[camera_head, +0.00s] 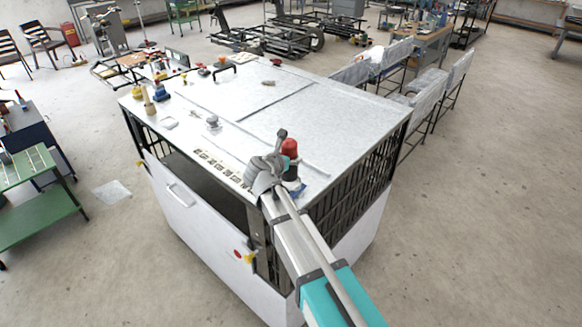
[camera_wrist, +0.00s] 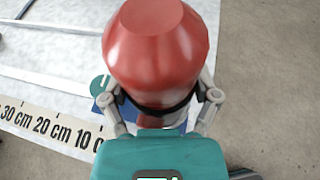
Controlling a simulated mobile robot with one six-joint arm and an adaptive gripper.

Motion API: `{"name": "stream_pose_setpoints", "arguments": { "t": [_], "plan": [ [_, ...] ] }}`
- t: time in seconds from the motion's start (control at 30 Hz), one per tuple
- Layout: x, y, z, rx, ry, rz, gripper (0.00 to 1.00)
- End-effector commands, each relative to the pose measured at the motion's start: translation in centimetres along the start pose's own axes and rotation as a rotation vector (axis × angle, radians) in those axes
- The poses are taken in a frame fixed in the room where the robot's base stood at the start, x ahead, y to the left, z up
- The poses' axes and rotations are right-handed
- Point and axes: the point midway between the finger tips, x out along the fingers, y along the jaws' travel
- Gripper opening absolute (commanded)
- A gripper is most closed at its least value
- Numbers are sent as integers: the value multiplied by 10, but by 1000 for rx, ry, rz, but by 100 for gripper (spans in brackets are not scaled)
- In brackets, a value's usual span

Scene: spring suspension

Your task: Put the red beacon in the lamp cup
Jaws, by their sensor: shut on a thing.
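The red beacon (camera_head: 289,148) is at the near right corner of the white-topped bench. It fills the upper middle of the wrist view (camera_wrist: 157,45), with a dark band round its lower part. My gripper (camera_wrist: 158,108) is shut on the beacon, one finger at each side of the lower part. In the head view my gripper (camera_head: 287,166) is partly hidden by my arm. A blue piece (camera_head: 297,188) shows beside and below it near the bench edge. I cannot tell whether this is the lamp cup; no cup opening is clearly visible.
The bench top (camera_head: 260,110) is mostly clear in the middle. A printed centimetre scale (camera_wrist: 50,125) runs along its front edge. Yellow and blue parts (camera_head: 160,92) stand at the left corner. A black handle (camera_head: 223,68) lies at the back.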

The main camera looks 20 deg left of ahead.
Motion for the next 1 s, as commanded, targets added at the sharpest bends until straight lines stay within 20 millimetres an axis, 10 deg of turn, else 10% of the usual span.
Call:
{"name": "stream_pose_setpoints", "arguments": {
  "t": [1.0],
  "plan": [
    [20,-4,-35,-1,0,1,23]
  ]
}}
